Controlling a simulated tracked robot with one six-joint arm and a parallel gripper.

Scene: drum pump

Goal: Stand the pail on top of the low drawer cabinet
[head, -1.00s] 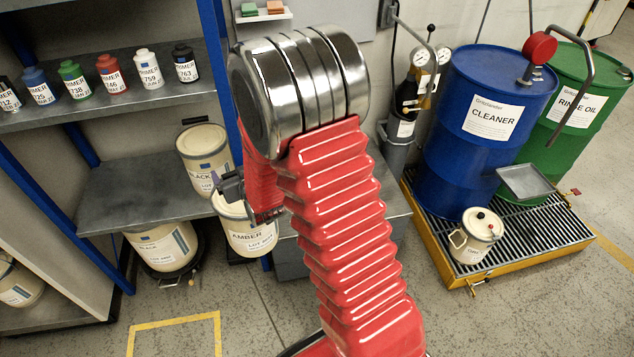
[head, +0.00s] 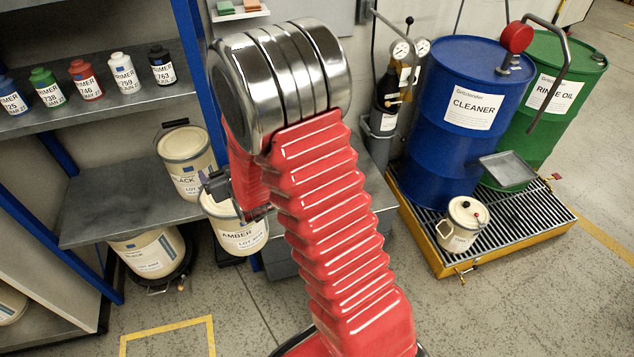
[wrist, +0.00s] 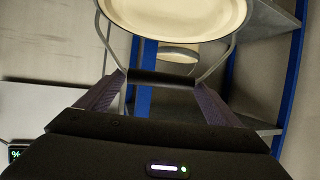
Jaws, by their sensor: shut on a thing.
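The pail is cream with a white "AMBER" label; in the head view the pail (head: 240,238) hangs below my gripper (head: 222,190), partly hidden by it. In the wrist view the cream lid of the pail (wrist: 180,14) fills the top, with its wire bail running down to a black grip (wrist: 162,78). My gripper (wrist: 160,88) is shut on that grip. The low drawer cabinet (head: 283,262) is grey and stands just right of the pail, largely hidden behind my red arm. A strip of its top (head: 376,195) shows right of the arm.
Left, a blue-framed shelf (head: 100,215) holds a "BLACK" pail (head: 186,165); another (head: 150,255) stands below on a dolly. Small bottles line the upper shelf. Right, blue (head: 465,125) and green drums stand on a yellow-edged grate (head: 500,240) with a small pot (head: 462,225).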

